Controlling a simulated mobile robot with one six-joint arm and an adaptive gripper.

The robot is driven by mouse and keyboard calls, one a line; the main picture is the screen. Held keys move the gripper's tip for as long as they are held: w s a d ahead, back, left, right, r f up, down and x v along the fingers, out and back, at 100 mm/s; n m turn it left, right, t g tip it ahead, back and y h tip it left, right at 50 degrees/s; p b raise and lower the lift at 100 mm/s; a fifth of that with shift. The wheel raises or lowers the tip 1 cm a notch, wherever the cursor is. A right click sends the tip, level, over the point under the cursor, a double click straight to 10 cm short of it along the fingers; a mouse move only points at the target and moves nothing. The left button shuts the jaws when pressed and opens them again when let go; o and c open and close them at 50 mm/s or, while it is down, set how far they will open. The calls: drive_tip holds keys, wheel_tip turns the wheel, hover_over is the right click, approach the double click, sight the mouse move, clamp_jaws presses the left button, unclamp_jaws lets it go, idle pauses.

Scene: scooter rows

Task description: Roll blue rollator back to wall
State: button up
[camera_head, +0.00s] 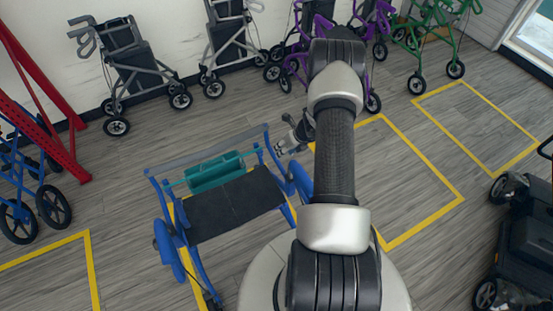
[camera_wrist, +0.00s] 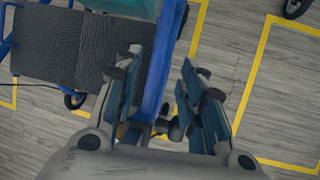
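My gripper (camera_head: 284,147) is at the right side of this rollator's frame. In the wrist view my gripper (camera_wrist: 163,62) is open, its fingers spread to either side of the blue tube, closer on the left. Whether a finger touches the tube cannot be told. The white wall (camera_head: 170,18) is at the back.
Grey rollators (camera_head: 138,65), purple ones (camera_head: 315,25) and a green one (camera_head: 435,30) stand along the wall. Another blue rollator (camera_head: 25,180) is at the left beside a red frame (camera_head: 45,100). A black scooter (camera_head: 520,240) is at the right. Yellow-outlined bays (camera_head: 420,160) are clear.

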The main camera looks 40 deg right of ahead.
drive_tip(key=b+x, duration=0.2)
drive_tip(key=x, duration=0.7)
drive_tip(key=shift+w+f, duration=0.15)
drive_tip(key=shift+c, duration=0.2)
clamp_jaws()
